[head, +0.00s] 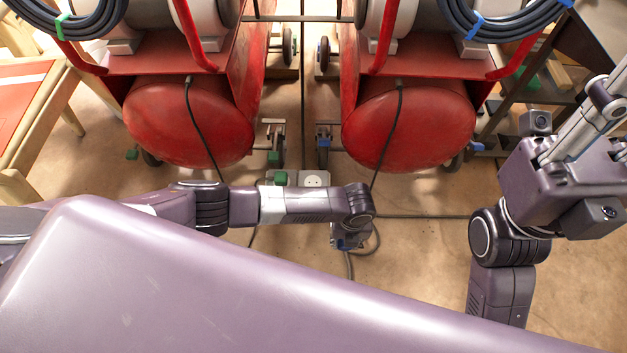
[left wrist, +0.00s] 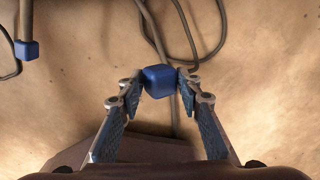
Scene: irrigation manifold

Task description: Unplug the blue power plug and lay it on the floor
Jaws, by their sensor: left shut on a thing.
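The blue power plug (left wrist: 160,80) is a small rounded blue block on a grey cable. In the left wrist view it sits between the fingertips of my left gripper (left wrist: 158,88), which is shut on it. In the head view my left gripper (head: 348,240) points down over the floor (head: 410,265), just in front of the socket block (head: 313,180). The right-hand outlet on that block is empty. The plug's height above the floor is hard to judge. My right gripper (head: 598,115) is raised at the right, partly cut off by the picture edge.
A green plug (head: 280,178) sits at the left of the socket block. Two red compressors (head: 190,122) (head: 408,125) stand behind. Cables (head: 350,265) lie on the floor near my left gripper. A wooden table (head: 40,110) stands left, a dark shelf (head: 530,80) right. Open floor lies between my arms.

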